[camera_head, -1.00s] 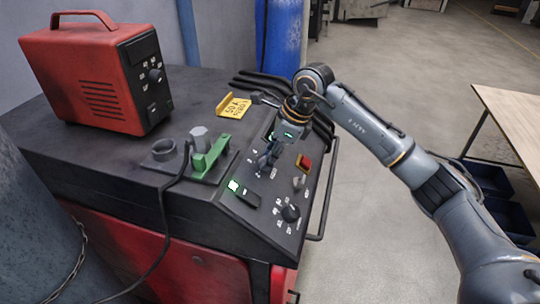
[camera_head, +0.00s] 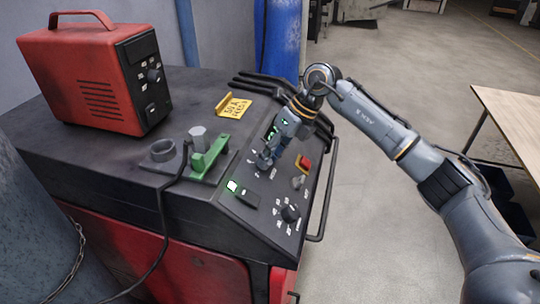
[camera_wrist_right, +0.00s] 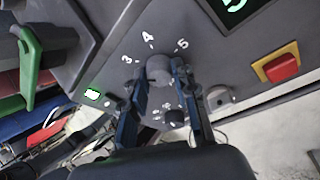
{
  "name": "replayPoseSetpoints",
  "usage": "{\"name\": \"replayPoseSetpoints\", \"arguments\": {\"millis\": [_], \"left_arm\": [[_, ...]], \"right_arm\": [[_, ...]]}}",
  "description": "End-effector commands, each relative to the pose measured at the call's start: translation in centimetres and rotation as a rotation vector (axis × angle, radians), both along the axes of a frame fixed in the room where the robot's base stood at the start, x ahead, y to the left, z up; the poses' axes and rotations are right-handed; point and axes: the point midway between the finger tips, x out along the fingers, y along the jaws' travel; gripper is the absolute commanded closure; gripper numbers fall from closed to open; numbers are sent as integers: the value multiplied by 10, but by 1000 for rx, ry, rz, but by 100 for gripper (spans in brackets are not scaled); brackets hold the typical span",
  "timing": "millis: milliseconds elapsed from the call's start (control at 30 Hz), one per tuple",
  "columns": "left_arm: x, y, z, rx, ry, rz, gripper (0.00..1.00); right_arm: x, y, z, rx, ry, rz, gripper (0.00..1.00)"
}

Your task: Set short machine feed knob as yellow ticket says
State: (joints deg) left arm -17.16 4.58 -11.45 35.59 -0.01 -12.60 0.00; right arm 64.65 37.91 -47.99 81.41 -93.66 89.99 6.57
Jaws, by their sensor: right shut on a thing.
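The low dark machine (camera_head: 100,165) has a sloped control panel on its right side. My right gripper (camera_head: 264,161) is at the upper part of this panel. In the right wrist view its two fingers (camera_wrist_right: 159,76) are shut on a round grey knob (camera_wrist_right: 158,68), one on each side. The numbers 3, 4 and 5 curve around the knob's far side, with 4 near the middle. I cannot make out a pointer mark. The yellow ticket (camera_head: 233,106) lies on the machine top; its upper line looks like 50 A, and the lower line is too small to read surely. My left gripper is out of view.
A second, black knob (camera_head: 290,212), a grey knob (camera_head: 298,181) and a red button on yellow (camera_head: 303,163) are close by on the panel. A green clamp (camera_head: 208,153) and a red box unit (camera_head: 90,75) stand on top. A rail (camera_head: 326,190) runs along the right edge.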

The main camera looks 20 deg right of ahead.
Motion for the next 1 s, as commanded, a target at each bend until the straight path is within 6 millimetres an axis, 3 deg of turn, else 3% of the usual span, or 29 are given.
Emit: {"name": "replayPoseSetpoints", "arguments": {"millis": [433,1000], "left_arm": [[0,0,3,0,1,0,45],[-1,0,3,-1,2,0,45]], "right_arm": [[0,-1,-2,88,132,-201,100],[0,-2,-2,104,157,-238,100]]}}
